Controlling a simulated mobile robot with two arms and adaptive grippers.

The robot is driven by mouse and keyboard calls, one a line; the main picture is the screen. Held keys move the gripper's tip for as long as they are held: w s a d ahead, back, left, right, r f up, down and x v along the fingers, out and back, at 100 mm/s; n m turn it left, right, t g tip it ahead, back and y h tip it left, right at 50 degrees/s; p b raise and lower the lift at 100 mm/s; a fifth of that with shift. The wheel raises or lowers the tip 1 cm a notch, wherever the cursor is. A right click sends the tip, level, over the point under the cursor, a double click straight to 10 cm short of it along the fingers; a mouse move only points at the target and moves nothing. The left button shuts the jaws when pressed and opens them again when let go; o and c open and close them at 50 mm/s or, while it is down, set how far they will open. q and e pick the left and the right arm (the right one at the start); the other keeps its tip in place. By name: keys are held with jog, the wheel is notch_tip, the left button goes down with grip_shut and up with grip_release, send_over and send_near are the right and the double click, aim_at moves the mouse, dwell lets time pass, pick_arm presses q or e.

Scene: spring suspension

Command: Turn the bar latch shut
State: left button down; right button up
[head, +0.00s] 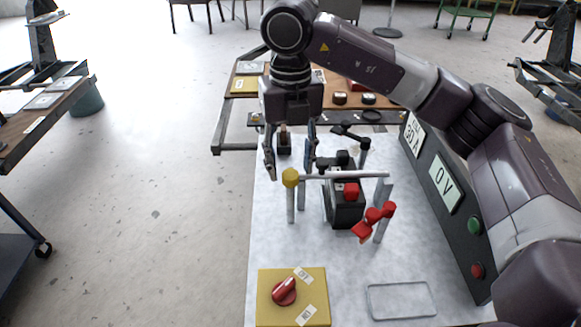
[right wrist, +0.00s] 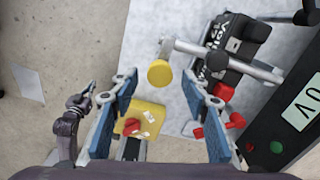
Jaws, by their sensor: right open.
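The bar latch is a pale metal bar (head: 345,175) running across a black block, with a yellow knob (head: 290,177) at its left end. In the right wrist view the yellow knob (right wrist: 159,73) lies between the fingertips in the picture, and the bar (right wrist: 225,58) runs right over the block. My right gripper (head: 290,160) is open and empty, its fingers pointing down above and behind the knob; no contact shows. It also shows in the right wrist view (right wrist: 158,84). My left gripper (right wrist: 82,100) shows small at that view's left; its jaw state is unclear.
The black block (head: 347,212) carries a red cap (head: 351,190). Red clamp parts (head: 374,219) stand right of it. A yellow box (head: 265,310) with a red rotary knob is in front. A meter panel (head: 448,195) borders the right.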

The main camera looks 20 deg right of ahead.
aim_at(290, 174)
notch_tip(290, 174, up, 10)
jog(key=shift+r, duration=0.2)
jog(key=shift+r, duration=0.1)
dwell(0.4)
